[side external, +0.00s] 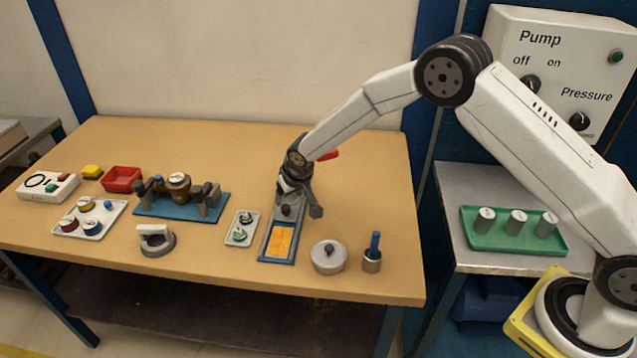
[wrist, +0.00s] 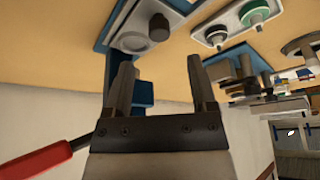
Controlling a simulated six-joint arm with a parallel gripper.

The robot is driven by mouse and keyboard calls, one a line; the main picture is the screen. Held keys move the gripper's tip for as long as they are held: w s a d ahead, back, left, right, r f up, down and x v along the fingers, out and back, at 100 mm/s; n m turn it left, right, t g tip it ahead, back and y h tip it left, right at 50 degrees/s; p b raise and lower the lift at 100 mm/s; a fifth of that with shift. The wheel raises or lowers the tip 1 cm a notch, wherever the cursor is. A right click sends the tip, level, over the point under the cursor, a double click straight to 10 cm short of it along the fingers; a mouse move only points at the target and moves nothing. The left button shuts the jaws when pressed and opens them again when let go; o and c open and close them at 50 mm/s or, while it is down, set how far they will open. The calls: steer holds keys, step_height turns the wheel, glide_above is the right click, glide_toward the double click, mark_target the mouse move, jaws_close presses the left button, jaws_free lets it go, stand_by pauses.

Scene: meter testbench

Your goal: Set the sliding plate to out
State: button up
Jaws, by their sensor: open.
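The sliding plate (side external: 287,222) is a grey plate with a dark round knob (side external: 287,211). It lies in a long blue frame (side external: 265,257) near the middle of the bench, with a yellow-orange area (side external: 281,241) uncovered at the near end. My gripper (side external: 301,200) is open over the far part of the frame, partly hiding it. In the wrist view the open fingers (wrist: 160,80) are empty. The knob (wrist: 158,27) and grey plate (wrist: 130,41) show beyond the fingertips, apart from them. The plate's far end is hidden in the side view.
A small tray with green-ringed parts (side external: 233,241) stands left of the frame. A lidded grey pot (side external: 328,258) and a cup with a blue-handled item (side external: 372,262) stand right. A red handle (side external: 328,155) is close to my wrist. The bench's right back is clear.

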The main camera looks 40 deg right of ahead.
mark_target(285, 207)
steer(key=shift+x, duration=3)
jaws_close()
